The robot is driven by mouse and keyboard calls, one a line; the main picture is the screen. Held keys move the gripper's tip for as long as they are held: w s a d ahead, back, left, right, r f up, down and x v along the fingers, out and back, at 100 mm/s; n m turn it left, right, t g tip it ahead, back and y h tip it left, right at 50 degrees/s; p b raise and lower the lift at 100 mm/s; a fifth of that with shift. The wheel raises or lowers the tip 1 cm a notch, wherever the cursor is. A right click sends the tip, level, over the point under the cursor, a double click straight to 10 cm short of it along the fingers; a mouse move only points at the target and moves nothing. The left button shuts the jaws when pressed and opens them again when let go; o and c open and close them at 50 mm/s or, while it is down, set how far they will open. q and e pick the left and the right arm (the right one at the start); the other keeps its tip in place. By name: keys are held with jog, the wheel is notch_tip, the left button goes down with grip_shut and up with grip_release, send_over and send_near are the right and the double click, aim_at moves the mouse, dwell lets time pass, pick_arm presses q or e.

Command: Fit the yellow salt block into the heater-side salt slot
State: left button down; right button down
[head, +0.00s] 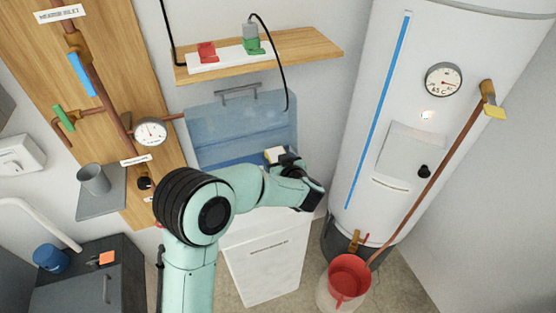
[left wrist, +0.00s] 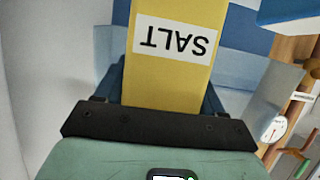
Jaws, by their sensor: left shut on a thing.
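The yellow salt block (left wrist: 176,75) fills the middle of the left wrist view, with a white SALT label that reads upside down. My left gripper (left wrist: 165,100) is shut on it, with a dark finger on each side. In the head view the left gripper (head: 285,160) is at the right end of the blue translucent bin (head: 225,135) on the white cabinet (head: 268,262). A pale top of the salt block (head: 274,154) shows there; its lower part is hidden by the arm. I cannot make out the salt slot. My right gripper is not in view.
The tall white heater (head: 395,125) stands to the right, with a copper pipe and a red bucket (head: 347,280) at its foot. A wooden shelf (head: 305,45) with plugs and a hanging black cable is above the bin. A pipe board (head: 100,60) is at left.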

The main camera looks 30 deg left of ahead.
pick_arm(q)
jog(key=shift+w+r, duration=0.1)
jog(key=shift+r, duration=0.1)
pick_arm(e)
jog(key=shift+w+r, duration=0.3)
